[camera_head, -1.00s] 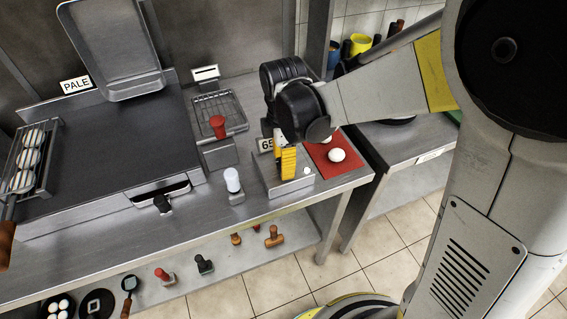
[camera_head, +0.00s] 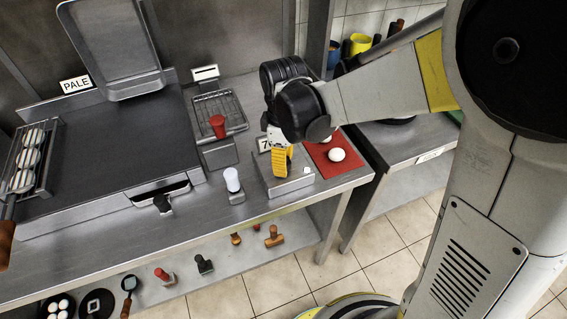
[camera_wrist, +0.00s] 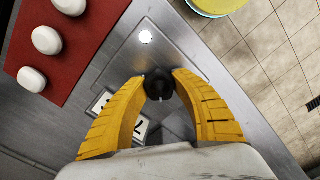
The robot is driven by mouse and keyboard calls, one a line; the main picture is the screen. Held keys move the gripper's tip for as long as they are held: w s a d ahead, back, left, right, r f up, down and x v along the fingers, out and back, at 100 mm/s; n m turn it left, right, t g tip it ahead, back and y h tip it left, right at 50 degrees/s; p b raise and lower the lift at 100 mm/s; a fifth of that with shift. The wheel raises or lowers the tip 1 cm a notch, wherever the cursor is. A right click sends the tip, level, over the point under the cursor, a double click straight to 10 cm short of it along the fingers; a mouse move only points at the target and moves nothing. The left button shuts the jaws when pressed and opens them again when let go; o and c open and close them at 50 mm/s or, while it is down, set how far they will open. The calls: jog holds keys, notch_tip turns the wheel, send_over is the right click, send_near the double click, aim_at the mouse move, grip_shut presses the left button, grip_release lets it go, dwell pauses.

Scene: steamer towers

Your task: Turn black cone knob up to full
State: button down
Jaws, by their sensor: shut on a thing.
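The black cone knob (camera_wrist: 158,84) sits on top of a steel control box. In the wrist view my gripper (camera_wrist: 159,88) has its two yellow fingers closed around the knob, one on each side. In the head view my gripper (camera_head: 281,172) points down over the steel box (camera_head: 267,186) and hides the knob. A white number plate (camera_head: 264,145) stands behind the box and is partly covered by my gripper; its first digit looks like a 7. A small white round light or button (camera_wrist: 145,37) is on the box beside the knob.
A red mat (camera_head: 318,149) with white buns lies right of the box. A white-topped stamp (camera_head: 232,180) and a red-topped one (camera_head: 218,127) stand to the left, near a large griddle (camera_head: 100,150). The counter's front edge is close by.

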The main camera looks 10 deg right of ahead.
jog(key=c, duration=1.2)
grip_release()
jog(key=shift+r+p, duration=1.95)
jog(key=shift+r, duration=0.55)
